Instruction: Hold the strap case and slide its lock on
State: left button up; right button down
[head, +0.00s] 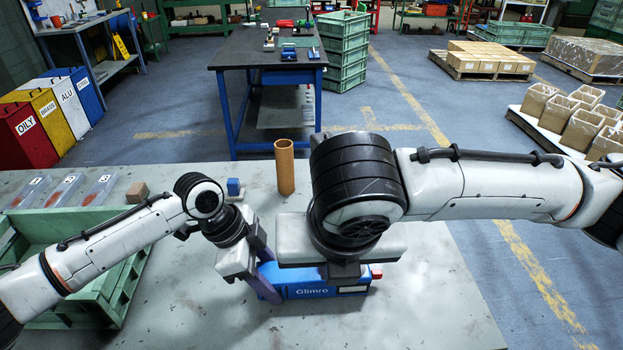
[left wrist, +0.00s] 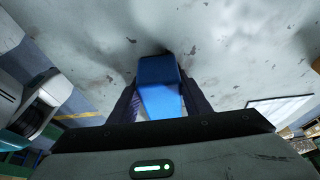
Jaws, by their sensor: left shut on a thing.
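The blue strap case (head: 318,290), marked "Glimro", lies on the grey table. Its blue end also shows in the left wrist view (left wrist: 158,92). My left gripper (head: 268,284) is shut on the left end of the case, with one dark finger on each side in the left wrist view. My right gripper (head: 345,275) is over the right part of the case; its wrist hides its fingers, so its opening cannot be told. A small red part (head: 376,272) shows at the case's right end. I cannot tell whether it is the lock.
A green crate (head: 112,300) stands at the left, under my left arm. A brown cylinder (head: 285,168) stands upright behind the case. A small blue block (head: 234,187) and a brown block (head: 137,192) are near the back. The table's right front is clear.

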pick_arm(q)
jog(key=o, duration=1.4)
jog(key=v, duration=1.2)
jog(key=shift+s+a, duration=0.1)
